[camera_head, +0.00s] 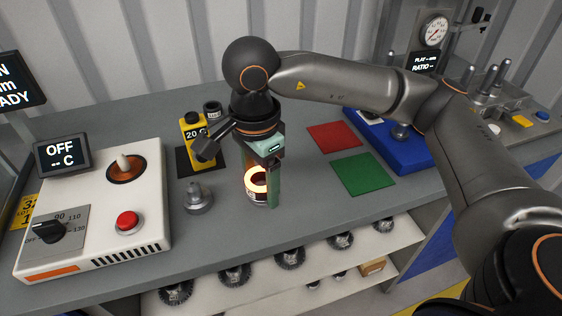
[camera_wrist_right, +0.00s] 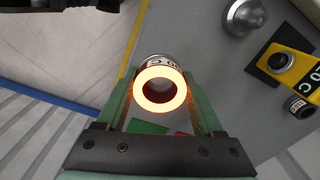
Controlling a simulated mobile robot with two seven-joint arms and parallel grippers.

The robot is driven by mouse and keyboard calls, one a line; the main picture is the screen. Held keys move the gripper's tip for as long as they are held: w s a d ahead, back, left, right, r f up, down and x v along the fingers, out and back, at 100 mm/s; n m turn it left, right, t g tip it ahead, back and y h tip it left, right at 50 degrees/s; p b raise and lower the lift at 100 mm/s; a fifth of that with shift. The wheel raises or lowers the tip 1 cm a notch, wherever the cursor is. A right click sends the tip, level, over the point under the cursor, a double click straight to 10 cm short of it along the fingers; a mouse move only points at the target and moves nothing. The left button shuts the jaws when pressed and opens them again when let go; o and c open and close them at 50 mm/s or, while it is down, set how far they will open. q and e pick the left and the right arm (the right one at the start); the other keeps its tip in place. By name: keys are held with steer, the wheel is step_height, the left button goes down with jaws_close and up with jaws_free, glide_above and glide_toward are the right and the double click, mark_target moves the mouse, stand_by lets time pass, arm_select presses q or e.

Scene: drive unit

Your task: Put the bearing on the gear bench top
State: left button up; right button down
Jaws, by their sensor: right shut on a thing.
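The bearing (camera_head: 251,181) is a ring with an orange-white glowing face and a dark bore. It also shows in the right wrist view (camera_wrist_right: 160,73), with a silvery side and a partly hidden label ending in "C". My right gripper (camera_head: 262,184) points down over the grey bench top (camera_head: 225,235) and is shut on the bearing, with a green finger on each side (camera_wrist_right: 159,100). The bearing is low over the bench, near its front edge; I cannot tell whether it touches. My left gripper is not in view.
A heater box (camera_head: 90,225) reading OFF stands left, with a silver stepped part (camera_head: 197,198) beside it. Behind are a yellow 20 C device (camera_head: 192,129) and a small dark cylinder (camera_head: 212,109). Red (camera_head: 333,136) and green (camera_head: 364,174) mats lie right. Gears (camera_head: 235,273) sit on the lower shelf.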

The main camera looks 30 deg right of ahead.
mark_target(250, 172)
steer(key=r+m+p, duration=0.1)
steer(key=m, duration=0.5)
steer(key=a+r+m+p, duration=0.1)
steer(key=m, duration=0.6)
steer(key=w+m+p, duration=0.1)
steer(key=m, duration=0.5)
steer(key=shift+a+r+m+p, duration=0.2)
steer(key=shift+r+m+p, duration=0.1)
steer(key=shift+r+p, duration=0.1)
steer(key=w+d+f, duration=0.2)
steer(key=d+f, duration=0.1)
steer(key=d, duration=0.1)
steer(key=w+d+f+p, duration=0.1)
steer(key=w+d+f, duration=0.1)
steer(key=d+f, duration=0.1)
steer(key=w+d+f+p, duration=0.1)
steer(key=w+d+f, duration=0.1)
steer(key=d, duration=0.3)
steer(key=shift+w+f, duration=0.1)
steer(key=shift+f, duration=0.7)
steer(key=shift+d+f+p, duration=0.2)
steer(key=shift+f+p, duration=0.15)
steer(key=shift+f, duration=0.85)
steer(key=shift+w+f, duration=0.15)
steer(key=shift+f, duration=0.4)
